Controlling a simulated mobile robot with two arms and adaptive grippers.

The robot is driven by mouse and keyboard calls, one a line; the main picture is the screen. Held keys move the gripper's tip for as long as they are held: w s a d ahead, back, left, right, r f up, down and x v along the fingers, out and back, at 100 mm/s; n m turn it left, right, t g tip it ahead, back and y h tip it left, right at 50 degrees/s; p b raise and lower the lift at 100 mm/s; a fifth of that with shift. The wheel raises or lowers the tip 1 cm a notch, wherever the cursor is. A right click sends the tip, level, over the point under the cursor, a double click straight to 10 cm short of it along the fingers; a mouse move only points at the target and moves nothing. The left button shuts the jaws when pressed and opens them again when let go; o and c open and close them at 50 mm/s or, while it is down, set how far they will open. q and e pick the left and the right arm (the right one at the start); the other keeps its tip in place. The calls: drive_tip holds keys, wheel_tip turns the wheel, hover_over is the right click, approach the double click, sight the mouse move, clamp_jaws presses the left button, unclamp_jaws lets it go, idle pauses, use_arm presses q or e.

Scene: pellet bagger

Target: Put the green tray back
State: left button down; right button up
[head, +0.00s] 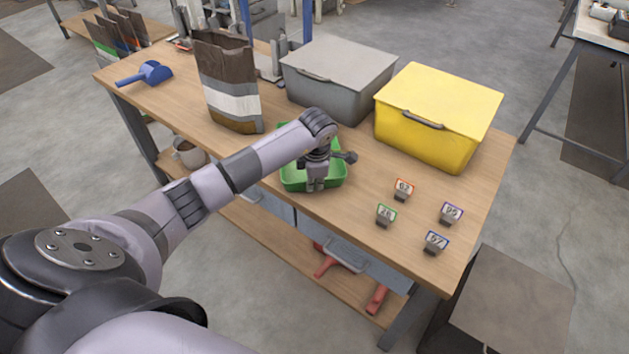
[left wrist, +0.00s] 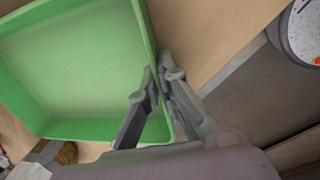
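The green tray (head: 290,183) is at the front edge of the workbench, partly covered by my left arm in the head view. It looks empty in the left wrist view (left wrist: 70,75). My left gripper (head: 316,187) points down at the tray's front side. In the left wrist view its fingers (left wrist: 161,78) close on the tray's wall, one finger inside and one outside. I cannot tell whether the tray rests on the bench or is slightly raised. My right gripper is not in view.
A brown and white bag (head: 228,85) stands behind the tray, with a grey bin (head: 340,75) and a yellow bin (head: 438,110) to the right. Several numbered tags (head: 403,189) stand at the bench's right front. A blue scoop (head: 146,73) lies left. Bench wood around the tray is clear.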

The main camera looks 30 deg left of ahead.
use_arm(q)
drive_tip(key=shift+f, duration=0.1)
drive_tip(key=c, duration=1.8)
unclamp_jaws()
wheel_tip(320, 180, up, 12)
drive_tip(key=s+d+b, duration=0.1)
drive_tip(key=b, duration=0.1)
drive_tip(key=shift+s+d, duration=0.2)
drive_tip(key=shift+s, duration=0.15)
